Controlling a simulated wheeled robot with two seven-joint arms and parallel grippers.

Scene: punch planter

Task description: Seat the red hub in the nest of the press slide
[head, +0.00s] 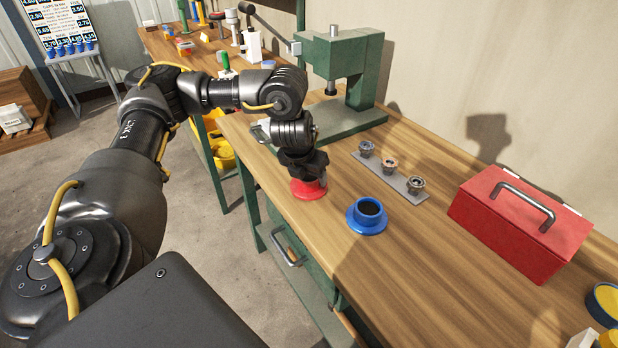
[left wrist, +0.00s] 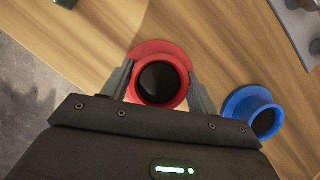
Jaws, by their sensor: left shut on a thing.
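The red hub (head: 308,188) stands upright on the wooden bench near its front edge. My left gripper (head: 305,176) comes down over it from above. In the left wrist view, the two fingers (left wrist: 160,88) are shut on opposite sides of the red hub (left wrist: 160,52), and its dark bore faces the camera. The green press (head: 340,55) stands farther back on the bench, with its ram above a green base (head: 338,128). The slide and its nest are largely hidden behind my left arm, with only a pale metal part (head: 259,133) showing beside it. My right gripper is not in view.
A blue hub (head: 367,216) stands just right of the red one. A grey strip with three small metal parts (head: 390,175) lies behind it. A red toolbox (head: 522,222) stands at the right by the wall. Bare bench lies in front of the toolbox.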

